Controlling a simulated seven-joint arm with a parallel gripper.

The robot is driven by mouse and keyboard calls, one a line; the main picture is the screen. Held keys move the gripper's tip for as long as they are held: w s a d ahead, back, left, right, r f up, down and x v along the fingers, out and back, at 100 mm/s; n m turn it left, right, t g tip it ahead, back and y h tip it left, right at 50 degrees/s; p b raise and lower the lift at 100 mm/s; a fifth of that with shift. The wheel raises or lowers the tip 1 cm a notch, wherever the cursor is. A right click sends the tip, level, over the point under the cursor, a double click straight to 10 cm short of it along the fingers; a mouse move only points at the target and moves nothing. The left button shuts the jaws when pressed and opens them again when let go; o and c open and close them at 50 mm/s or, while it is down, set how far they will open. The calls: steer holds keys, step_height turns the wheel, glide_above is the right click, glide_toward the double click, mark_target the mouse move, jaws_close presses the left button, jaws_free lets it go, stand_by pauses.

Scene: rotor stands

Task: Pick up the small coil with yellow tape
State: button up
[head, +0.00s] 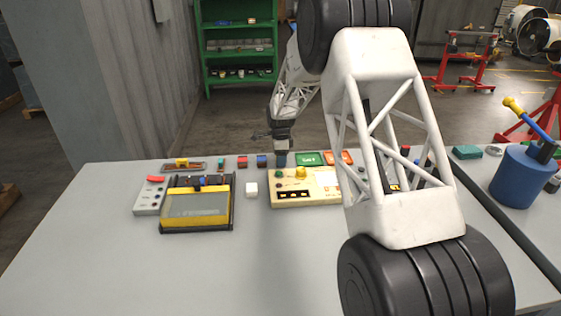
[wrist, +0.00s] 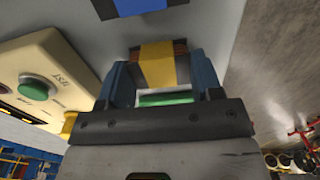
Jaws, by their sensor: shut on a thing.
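The small coil with yellow tape (wrist: 158,64) sits between the two blue fingers of my gripper (wrist: 160,80) in the wrist view. Dark copper-brown ends show on both sides of its yellow band. My gripper is shut on it. In the head view my gripper (head: 281,157) points down at the back of the grey table, just behind the beige tester (head: 290,190). The coil is hidden or too small to make out there. I cannot tell whether it touches the table.
A blue-taped block (head: 262,161) and a red one (head: 242,162) stand left of my gripper. A green box (head: 309,158) stands close on its right. The table's front is clear.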

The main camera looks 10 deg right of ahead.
steer(key=shift+c, duration=0.5)
steer(key=shift+r, duration=0.1)
step_height(320, 180, up, 10)
stand_by(0.4)
stand_by(0.5)
steer(key=s+d+r+n, duration=0.3)
steer(key=s+d+n, duration=1.2)
steer(key=n, duration=0.3)
steer(key=shift+s+d, duration=0.25)
steer(key=shift+s, duration=0.3)
steer(key=shift+r, duration=0.1)
steer(key=shift+f, duration=0.2)
